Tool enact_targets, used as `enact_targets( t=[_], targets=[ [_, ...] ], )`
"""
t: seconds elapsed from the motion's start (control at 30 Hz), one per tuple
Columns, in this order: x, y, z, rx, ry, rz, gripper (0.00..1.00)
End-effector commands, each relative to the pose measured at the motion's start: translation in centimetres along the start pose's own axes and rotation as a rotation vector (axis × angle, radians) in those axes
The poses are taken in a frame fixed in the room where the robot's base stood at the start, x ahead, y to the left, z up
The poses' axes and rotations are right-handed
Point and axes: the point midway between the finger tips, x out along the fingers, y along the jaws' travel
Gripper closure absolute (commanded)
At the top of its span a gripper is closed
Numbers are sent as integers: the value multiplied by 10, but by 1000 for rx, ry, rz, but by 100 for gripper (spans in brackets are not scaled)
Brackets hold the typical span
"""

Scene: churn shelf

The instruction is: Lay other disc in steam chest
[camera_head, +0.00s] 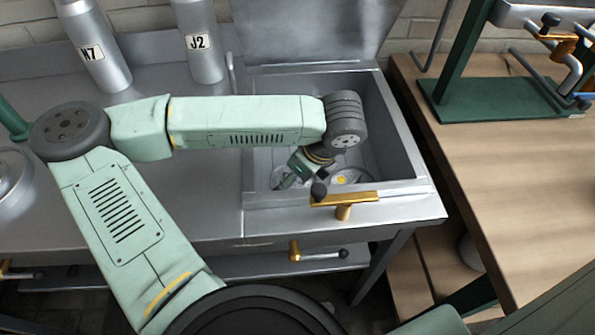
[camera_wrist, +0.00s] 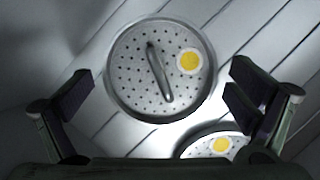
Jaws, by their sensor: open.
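The steam chest (camera_head: 402,120) is an open metal basin at the right end of the steel counter, with its lid (camera_head: 310,30) raised behind it. My gripper (camera_head: 289,181) reaches down into the chest. In the wrist view my gripper (camera_wrist: 162,90) is open, one finger on each side of a round perforated metal disc (camera_wrist: 135,85) with a bar handle and a yellow-centred white spot. Neither finger touches this disc in the picture. A second, similar disc (camera_wrist: 203,151) shows at the lower right, partly hidden by my gripper. Both discs are inside the chest.
A brass handle (camera_head: 343,198) stands at the chest's front edge. Cylinders marked N7 (camera_head: 95,50) and J2 (camera_head: 200,45) stand at the back left. A wooden bench (camera_head: 480,170) with a green-based frame (camera_head: 490,97) is on the right. Counter left of the chest is partly clear.

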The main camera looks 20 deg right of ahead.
Motion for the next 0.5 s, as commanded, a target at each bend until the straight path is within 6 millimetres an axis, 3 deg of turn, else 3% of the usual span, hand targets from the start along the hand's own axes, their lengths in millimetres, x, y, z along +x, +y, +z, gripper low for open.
enact_targets(
  t=[0.17, 0.5],
  targets=[
    [-11, -1, 1, 0, -2, -3, 0],
    [-83, -1, 1, 0, -4, -3, 0]
  ],
)
